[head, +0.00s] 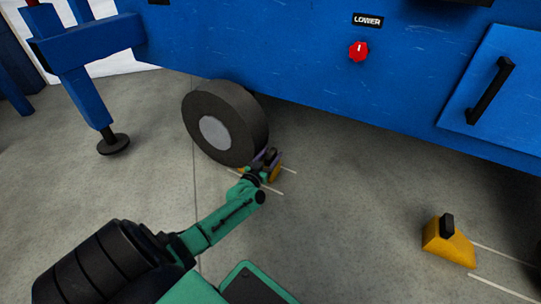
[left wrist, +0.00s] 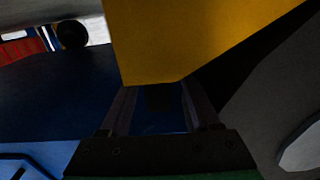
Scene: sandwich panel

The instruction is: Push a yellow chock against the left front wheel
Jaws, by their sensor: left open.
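The left front wheel (head: 225,122) is a black tyre with a grey hub, standing on the floor under the blue panel. A yellow chock (head: 275,173) is at the wheel's lower right, partly hidden by my left gripper (head: 268,158). In the left wrist view the chock (left wrist: 200,40) fills the top middle, just beyond the fingertips, and the wheel (left wrist: 265,90) is at the right. My left gripper is open, and a dark piece, perhaps the chock's handle, shows between its fingers. I cannot tell whether chock and wheel touch. My right gripper is not in view.
A second yellow chock (head: 448,245) with a black handle stands on the floor at the right. A blue support leg (head: 85,95) with a round foot stands left of the wheel. The blue panel (head: 300,60) overhangs the wheel. The floor between the chocks is clear.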

